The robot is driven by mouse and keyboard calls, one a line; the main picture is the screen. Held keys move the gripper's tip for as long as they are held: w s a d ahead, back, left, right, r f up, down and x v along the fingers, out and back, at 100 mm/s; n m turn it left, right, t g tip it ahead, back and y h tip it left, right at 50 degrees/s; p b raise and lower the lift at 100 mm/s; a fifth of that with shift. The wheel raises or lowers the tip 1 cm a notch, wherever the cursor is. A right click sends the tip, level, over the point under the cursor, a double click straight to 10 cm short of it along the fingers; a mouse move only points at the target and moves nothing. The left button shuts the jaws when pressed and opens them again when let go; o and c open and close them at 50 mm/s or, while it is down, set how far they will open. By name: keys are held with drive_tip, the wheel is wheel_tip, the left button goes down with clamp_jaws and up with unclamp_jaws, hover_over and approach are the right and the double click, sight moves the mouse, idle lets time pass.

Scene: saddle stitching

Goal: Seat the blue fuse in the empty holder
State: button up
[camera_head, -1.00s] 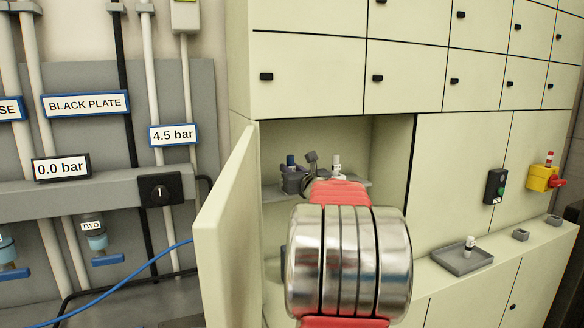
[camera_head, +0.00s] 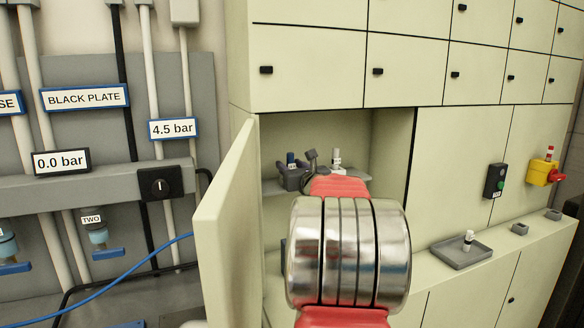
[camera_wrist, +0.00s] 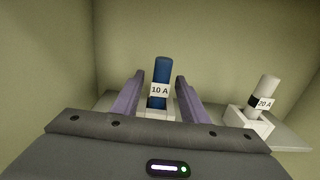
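The blue fuse (camera_wrist: 160,75), labelled 10 A, stands upright inside the open cabinet, with its foot at a pale holder (camera_wrist: 157,113). How deep it sits there is hidden. It also shows small in the head view (camera_head: 291,159). My gripper (camera_wrist: 159,88) has its two purple fingers on either side of the fuse, with a visible gap on each side, so it is open around the fuse. In the head view my gripper (camera_head: 293,178) is partly hidden behind my arm.
A white fuse labelled 20 A (camera_wrist: 266,92) stands in a holder (camera_wrist: 249,123) to the right. The cabinet door (camera_head: 228,225) is open at the left. A grey tray (camera_head: 455,256) with a small white-and-black piece (camera_head: 468,241) lies on the ledge, near two small grey blocks (camera_head: 520,229).

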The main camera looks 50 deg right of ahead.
drive_tip(key=shift+s, duration=0.1)
drive_tip(key=v, duration=1.3)
drive_tip(key=shift+s+a, duration=0.2)
drive_tip(key=shift+s, duration=0.05)
drive_tip(key=shift+f, duration=0.1)
idle(1.0)
